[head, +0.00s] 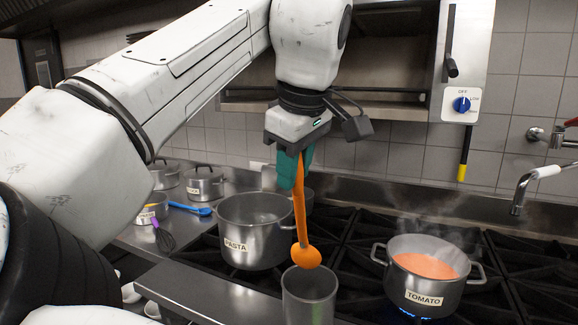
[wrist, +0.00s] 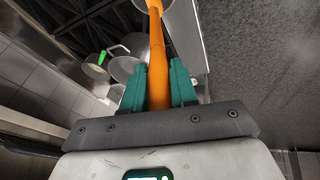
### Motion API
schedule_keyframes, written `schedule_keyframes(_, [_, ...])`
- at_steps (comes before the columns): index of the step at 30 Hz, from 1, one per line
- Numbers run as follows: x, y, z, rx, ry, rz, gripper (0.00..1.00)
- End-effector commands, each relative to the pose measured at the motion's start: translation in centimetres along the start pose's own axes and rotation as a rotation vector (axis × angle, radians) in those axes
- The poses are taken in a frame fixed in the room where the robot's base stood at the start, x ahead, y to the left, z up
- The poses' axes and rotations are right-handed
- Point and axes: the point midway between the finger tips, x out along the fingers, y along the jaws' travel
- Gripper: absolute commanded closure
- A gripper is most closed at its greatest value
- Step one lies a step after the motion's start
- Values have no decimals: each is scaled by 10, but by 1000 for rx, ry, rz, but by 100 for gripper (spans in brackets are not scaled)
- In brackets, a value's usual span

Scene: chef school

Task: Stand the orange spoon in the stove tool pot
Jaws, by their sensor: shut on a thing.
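The orange spoon (head: 300,212) hangs nearly upright, bowl down, from my gripper (head: 297,170) in the head view. My gripper's green fingers are shut on its upper handle. In the wrist view the spoon (wrist: 157,65) runs between the two fingers (wrist: 157,88), with its bowl away from me at the top edge. The tool pot (head: 309,296), a plain steel cylinder, stands at the bottom middle of the head view. The spoon's bowl appears just above the tool pot's rim, apart from it. The inside of the tool pot is mostly hidden.
A pot labelled PASTA (head: 256,236) stands close behind and left of the tool pot. A steaming TOMATO pot (head: 424,272) sits over a lit blue flame at right. A blue utensil (head: 190,208) and a whisk (head: 163,236) are on the left counter. A tap (head: 532,180) juts in at right.

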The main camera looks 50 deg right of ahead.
Motion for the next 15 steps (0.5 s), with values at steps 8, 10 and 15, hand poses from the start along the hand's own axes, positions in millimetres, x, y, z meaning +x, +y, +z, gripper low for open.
schedule_keyframes(8, [21, -13, 9, 1, -2, 2, 100])
schedule_keyframes(10, [27, -12, 10, 1, -2, 2, 100])
schedule_keyframes(15, [42, -12, 14, 1, -2, 2, 100])
